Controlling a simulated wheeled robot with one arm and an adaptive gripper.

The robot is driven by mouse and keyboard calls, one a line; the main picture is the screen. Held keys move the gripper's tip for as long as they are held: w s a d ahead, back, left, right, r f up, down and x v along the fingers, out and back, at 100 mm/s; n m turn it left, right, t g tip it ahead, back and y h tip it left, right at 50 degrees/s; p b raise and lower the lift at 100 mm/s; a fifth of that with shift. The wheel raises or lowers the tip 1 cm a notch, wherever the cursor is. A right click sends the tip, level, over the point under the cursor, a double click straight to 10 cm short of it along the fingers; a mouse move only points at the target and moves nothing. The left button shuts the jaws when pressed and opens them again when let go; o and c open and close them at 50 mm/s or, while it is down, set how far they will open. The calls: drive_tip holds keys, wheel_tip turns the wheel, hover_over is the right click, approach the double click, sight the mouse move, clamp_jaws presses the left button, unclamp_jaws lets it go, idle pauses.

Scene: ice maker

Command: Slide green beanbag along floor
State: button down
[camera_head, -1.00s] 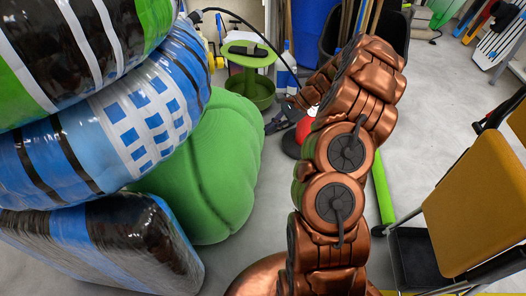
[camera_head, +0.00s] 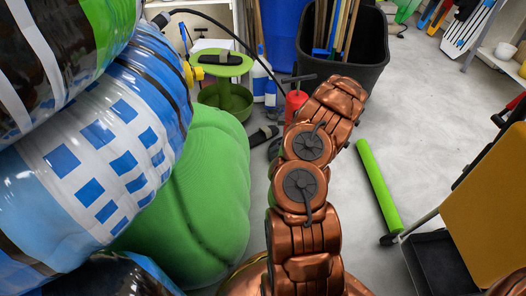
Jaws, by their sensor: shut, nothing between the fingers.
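The green beanbag (camera_head: 205,195) is a large, rounded bag on the floor left of centre. Its left side is hidden behind a stack of shiny wrapped bundles. My copper arm rises from the bottom centre, just right of the beanbag. A narrow gap of floor shows between the upper arm and the beanbag. My gripper is not visible; the end of the arm is hidden behind its own links.
Wrapped blue, white and black bundles (camera_head: 90,150) crowd the left. A green stand (camera_head: 223,66), a red pump (camera_head: 296,103) and a black bin (camera_head: 362,50) stand behind. Grey floor is open between bin and chair.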

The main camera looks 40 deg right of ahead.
drive_tip(key=w+a+r+b+x, duration=0.1)
drive_tip(key=b+x, duration=0.3)
drive_tip(key=x, duration=0.7)
drive_tip(key=shift+a+r+b, duration=0.25)
drive_tip(key=shift+b, duration=0.05)
